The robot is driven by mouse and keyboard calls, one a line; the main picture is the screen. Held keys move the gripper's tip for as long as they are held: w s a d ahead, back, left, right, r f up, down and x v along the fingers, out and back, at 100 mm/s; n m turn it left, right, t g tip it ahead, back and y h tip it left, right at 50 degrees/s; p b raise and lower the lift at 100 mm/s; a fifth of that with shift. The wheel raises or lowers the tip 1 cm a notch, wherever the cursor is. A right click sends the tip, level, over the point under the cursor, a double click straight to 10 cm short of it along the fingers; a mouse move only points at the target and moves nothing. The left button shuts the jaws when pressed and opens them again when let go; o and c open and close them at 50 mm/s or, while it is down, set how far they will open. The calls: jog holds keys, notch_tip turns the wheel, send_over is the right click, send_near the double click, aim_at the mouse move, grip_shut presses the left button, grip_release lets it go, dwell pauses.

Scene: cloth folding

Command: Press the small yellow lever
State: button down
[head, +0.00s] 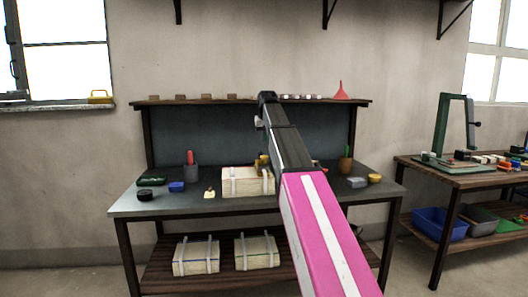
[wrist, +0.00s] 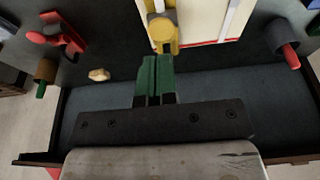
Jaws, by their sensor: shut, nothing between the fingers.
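A yellow piece with a rounded knob (wrist: 162,32) stands against the strapped white block in the wrist view. In the head view a yellow piece (head: 262,161) shows behind the strapped block, partly hidden by my arm. A smaller pale yellow upright piece (head: 209,192) stands on the bench left of that block. I cannot tell for sure which one is the lever. My gripper (wrist: 156,62) has green fingers, shut and empty, with their tips just short of the knobbed yellow piece in the picture. Contact cannot be told. My gripper is hidden in the head view.
The strapped block (head: 245,183) stands on the grey bench (head: 125,206). A cup with a red handle (wrist: 285,42), a red clamp-like tool (wrist: 62,38), a beige lump (wrist: 98,74) and a green-handled pot (wrist: 44,72) stand around. A back panel and shelf (head: 150,103) rise behind.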

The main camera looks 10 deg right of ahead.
notch_tip(320, 180, up, 7)
send_over(264, 156)
jog(key=s, duration=0.3)
jog(key=shift+f, duration=0.1)
jog(key=shift+f, duration=0.1)
jog(key=x, duration=1.3)
jog(key=shift+s+f, duration=0.3)
jog(key=shift+f, duration=0.15)
jog(key=shift+s, duration=0.1)
jog(key=shift+s+f+t, duration=0.25)
jog(key=shift+t, duration=0.25)
